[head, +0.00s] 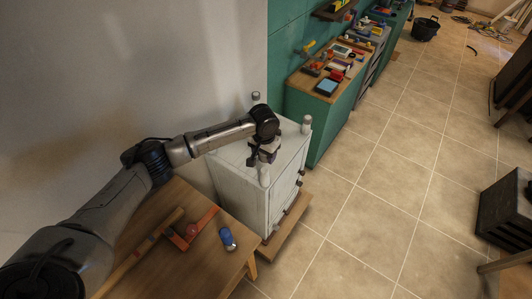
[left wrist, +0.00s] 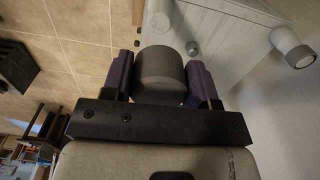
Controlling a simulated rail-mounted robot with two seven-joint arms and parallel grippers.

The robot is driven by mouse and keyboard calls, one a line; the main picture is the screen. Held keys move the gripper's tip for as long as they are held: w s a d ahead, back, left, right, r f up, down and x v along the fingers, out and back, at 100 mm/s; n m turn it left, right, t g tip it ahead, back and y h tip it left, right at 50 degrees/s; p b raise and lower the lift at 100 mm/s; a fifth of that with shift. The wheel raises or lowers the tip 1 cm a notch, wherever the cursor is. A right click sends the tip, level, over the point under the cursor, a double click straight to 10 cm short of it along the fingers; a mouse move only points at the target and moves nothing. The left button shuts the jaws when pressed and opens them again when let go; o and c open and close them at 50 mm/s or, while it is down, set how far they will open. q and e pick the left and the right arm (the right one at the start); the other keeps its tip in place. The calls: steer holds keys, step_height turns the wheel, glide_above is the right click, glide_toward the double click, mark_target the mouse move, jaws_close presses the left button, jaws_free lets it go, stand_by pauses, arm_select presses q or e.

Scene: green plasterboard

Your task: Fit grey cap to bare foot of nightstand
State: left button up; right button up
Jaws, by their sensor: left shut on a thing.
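The white nightstand (head: 236,179) stands upside down against the wall, its feet pointing up. A far foot (head: 256,97) and the right foot (head: 306,124) show grey tops; the near foot (head: 264,176) is pale, just below my left gripper (head: 264,158). In the left wrist view my left gripper (left wrist: 164,82) is shut on the grey cap (left wrist: 160,70), a short cylinder between its purple fingers. Beyond it is a pale foot (left wrist: 160,18); another foot (left wrist: 285,40) has a grey end. I cannot tell whether the cap touches the foot. My right gripper is out of view.
A wooden table (head: 160,262) at the near left holds a hammer (head: 145,250), a red-orange tool (head: 190,230) and a blue object (head: 227,238). A green cabinet (head: 325,125) with several small items stands behind the nightstand.

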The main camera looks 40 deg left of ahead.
arm_select(q)
steer(key=shift+s+f, duration=0.25)
steer(key=shift+s, duration=0.2)
steer(key=shift+s+d, duration=0.1)
steer(key=shift+r, duration=0.1)
steer(key=shift+r+p, duration=0.15)
steer(key=shift+p, duration=0.4)
steer(key=shift+w+f, duration=0.2)
steer(key=shift+f, duration=0.5)
steer(key=shift+f+b, duration=0.65)
steer(key=shift+f, duration=1.75)
steer(key=shift+r, duration=0.1)
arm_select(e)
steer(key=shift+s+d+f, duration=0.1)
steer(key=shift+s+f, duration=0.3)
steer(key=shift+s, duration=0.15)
